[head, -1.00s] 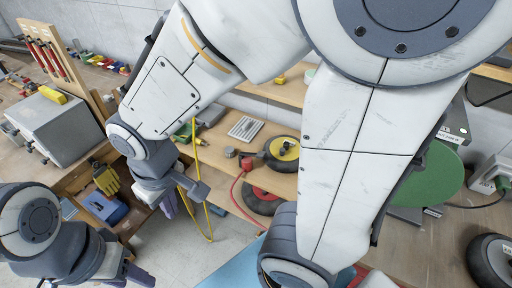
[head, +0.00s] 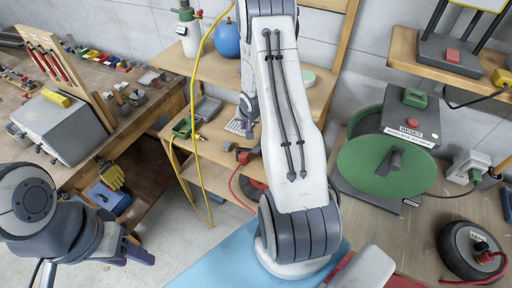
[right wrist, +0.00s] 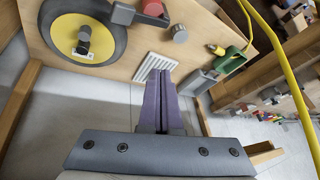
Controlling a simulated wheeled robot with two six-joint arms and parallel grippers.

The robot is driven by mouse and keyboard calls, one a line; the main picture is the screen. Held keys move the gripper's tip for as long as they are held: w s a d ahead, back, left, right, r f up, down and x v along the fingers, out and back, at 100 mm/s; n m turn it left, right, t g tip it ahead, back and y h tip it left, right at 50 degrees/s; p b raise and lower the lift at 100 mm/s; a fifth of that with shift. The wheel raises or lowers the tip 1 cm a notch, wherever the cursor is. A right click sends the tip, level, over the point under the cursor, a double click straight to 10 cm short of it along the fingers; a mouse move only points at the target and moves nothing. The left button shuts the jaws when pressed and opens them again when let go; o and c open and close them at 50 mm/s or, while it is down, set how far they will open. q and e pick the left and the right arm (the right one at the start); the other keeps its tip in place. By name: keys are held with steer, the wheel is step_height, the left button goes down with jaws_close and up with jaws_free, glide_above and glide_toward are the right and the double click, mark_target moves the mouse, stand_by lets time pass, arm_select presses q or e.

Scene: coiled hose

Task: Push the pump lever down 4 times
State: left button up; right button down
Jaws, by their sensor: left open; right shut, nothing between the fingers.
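No part can be named for certain as the pump lever. A red-and-grey fitting (head: 242,157) with a red hose is on the low shelf, partly behind my right arm. In the right wrist view a grey bar with a red end (right wrist: 140,15) lies beside a yellow-and-black wheel (right wrist: 83,38). My right gripper (right wrist: 163,82) is shut and empty, its purple fingers over the shelf near a white grate (right wrist: 156,66), apart from the bar. My left gripper (head: 138,254) is open and empty at the lower left, over the floor.
A yellow hose (head: 176,152) hangs in front of the shelves. A white bottle (head: 187,32) and blue ball (head: 227,40) stand on the upper shelf. A green disc machine (head: 365,165) and black wheel (head: 462,250) are on the right bench.

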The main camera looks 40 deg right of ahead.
steer(key=b, duration=0.8)
glide_above(253, 150)
steer(key=f, duration=0.7)
steer(key=shift+w+f, duration=0.2)
steer(key=shift+s+f+b, duration=0.25)
steer(key=shift+f+b, duration=0.1)
stand_by(0.9)
steer(key=shift+s+f, duration=0.2)
steer(key=shift+f, duration=0.15)
